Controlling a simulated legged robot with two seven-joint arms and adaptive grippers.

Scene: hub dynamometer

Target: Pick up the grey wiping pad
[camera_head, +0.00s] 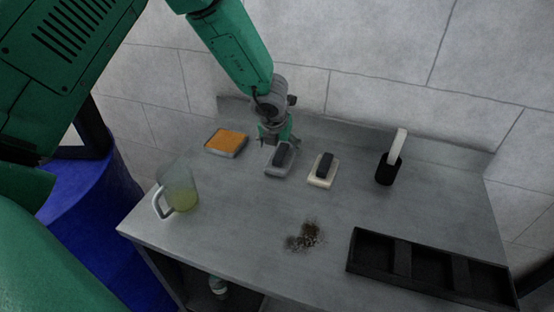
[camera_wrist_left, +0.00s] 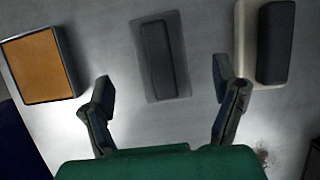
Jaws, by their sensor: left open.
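The grey wiping pad (camera_head: 280,162) lies flat on the bench with a dark raised handle on top. It also shows in the left wrist view (camera_wrist_left: 184,84), at the upper middle. My left gripper (camera_head: 273,143) is open and empty, pointing down over the bench just behind and above the pad in the head view. In the left wrist view its two fingers (camera_wrist_left: 164,90) stand apart, with the pad showing between and beyond them. I see no contact. My right gripper is not in view.
A cream pad with dark handle (camera_head: 315,180) lies right of the grey pad; an orange-topped block (camera_head: 227,141) lies left. A jug (camera_head: 179,191), a black holder (camera_head: 386,171), a dark compartment tray (camera_head: 371,264) and dark debris (camera_head: 303,236) are also on the bench (camera_head: 245,225).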

